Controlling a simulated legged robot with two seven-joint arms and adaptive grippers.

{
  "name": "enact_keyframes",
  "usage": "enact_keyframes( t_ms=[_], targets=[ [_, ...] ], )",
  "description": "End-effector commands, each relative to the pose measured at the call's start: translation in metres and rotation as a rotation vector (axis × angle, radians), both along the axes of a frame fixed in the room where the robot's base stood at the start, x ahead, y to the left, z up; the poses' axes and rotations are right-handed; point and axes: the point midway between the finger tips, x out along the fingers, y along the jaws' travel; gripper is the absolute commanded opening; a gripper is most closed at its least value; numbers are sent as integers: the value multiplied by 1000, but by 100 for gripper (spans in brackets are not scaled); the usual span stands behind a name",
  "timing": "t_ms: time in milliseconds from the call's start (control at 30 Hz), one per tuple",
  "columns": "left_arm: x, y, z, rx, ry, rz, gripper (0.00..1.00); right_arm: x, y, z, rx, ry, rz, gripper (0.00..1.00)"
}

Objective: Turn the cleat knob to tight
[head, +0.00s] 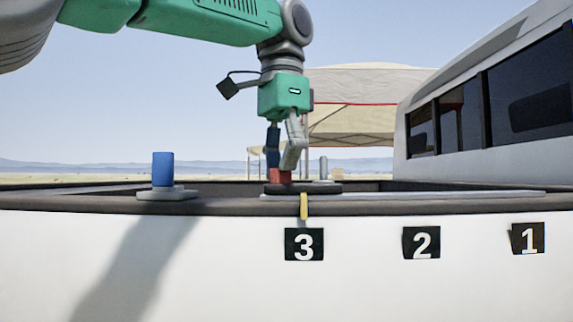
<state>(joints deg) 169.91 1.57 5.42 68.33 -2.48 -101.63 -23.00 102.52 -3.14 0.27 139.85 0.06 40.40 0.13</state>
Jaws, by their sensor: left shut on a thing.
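My left gripper (280,165) points straight down at the rim of the white-sided container, above the label 3. It is shut on a small red knob (279,177), which I take to be the cleat knob. The fingers hide part of the knob. The knob stands on a flat dark base (322,188) on the rim. I cannot read which way the knob is turned. My right gripper is not in view.
A blue cylinder (162,168) on a grey base stands on the rim to the left. A small grey post (323,168) stands just right of the gripper. Black labels 3 (290,252), 2 (408,252) and 1 (517,248) mark the white side (360,290).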

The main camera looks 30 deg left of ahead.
Motion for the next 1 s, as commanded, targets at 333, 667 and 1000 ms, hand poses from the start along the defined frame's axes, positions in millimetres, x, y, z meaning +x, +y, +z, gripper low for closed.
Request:
enact_keyframes(
  t_ms=[333, 667, 1000],
  targets=[
    [2, 1, -2, 1, 5, -240, 5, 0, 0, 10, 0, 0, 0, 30],
    [2, 0, -3, 1, 6, -344, 5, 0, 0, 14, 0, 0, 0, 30],
    [3, 0, -4, 2, 6, -359, 5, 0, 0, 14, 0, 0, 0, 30]
  ],
)
